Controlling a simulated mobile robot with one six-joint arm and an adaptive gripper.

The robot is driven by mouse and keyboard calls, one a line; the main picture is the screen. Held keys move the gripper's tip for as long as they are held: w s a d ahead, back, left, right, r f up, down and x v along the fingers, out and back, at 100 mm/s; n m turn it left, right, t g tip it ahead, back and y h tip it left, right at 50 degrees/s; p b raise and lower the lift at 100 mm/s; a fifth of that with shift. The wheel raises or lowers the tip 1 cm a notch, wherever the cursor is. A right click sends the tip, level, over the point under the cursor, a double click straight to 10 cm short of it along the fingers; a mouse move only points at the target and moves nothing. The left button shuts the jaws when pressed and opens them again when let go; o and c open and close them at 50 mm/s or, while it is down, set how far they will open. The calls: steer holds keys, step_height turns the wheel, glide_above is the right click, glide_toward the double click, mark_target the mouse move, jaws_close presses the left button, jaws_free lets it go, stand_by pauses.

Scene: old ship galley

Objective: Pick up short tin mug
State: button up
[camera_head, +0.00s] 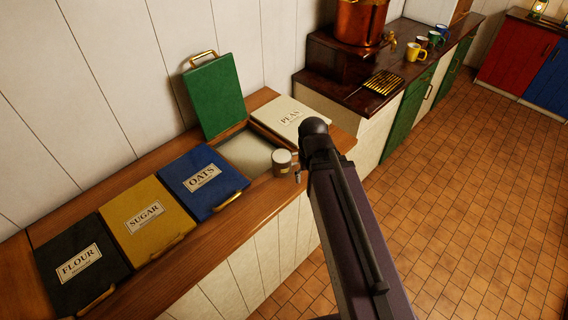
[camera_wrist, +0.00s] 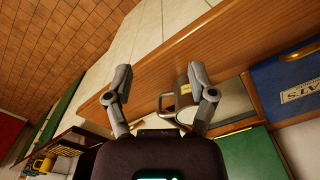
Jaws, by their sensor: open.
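The short tin mug (camera_head: 282,162) stands on the wooden counter rim beside the open bin, just left of my arm in the head view. It has a pale top and a darker body. In the wrist view the mug (camera_wrist: 186,98) shows between my fingers, nearer the right one, which overlaps its edge. Its handle (camera_wrist: 165,103) points left. My gripper (camera_wrist: 160,72) is open and empty, and I cannot tell whether a finger touches the mug. In the head view my gripper is mostly hidden by my arm.
The raised green lid (camera_head: 214,95) leans on the wall behind the open bin (camera_head: 250,152). Closed FLOUR, SUGAR, OATS (camera_head: 203,180) and PEAS (camera_head: 290,118) lids flank it. Coloured mugs (camera_head: 416,51) and a copper urn (camera_head: 360,22) stand farther right. The tiled floor (camera_head: 470,190) is clear.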

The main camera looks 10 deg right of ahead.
steer(key=shift+o, duration=0.5)
steer(key=w+r+n+p, duration=0.2)
steer(key=w+r+p, duration=0.2)
steer(key=w, duration=0.4)
steer(key=w+r+n+p, duration=0.2)
steer(key=w+r+p, duration=0.2)
steer(key=w, duration=0.4)
steer(key=shift+a+n, duration=0.3)
steer(key=shift+n, duration=0.1)
steer(key=shift+f, duration=0.1)
steer(key=shift+f, duration=0.1)
steer(key=b, duration=0.9)
glide_above(296, 153)
step_height(296, 153, down, 8)
steer(key=shift+w+f, duration=0.1)
steer(key=shift+f, duration=0.1)
steer(key=shift+f, duration=0.15)
steer(key=f+b, duration=0.5)
steer(key=shift+s, duration=0.2)
steer(key=shift+r, duration=0.1)
steer(key=c, duration=1.3)
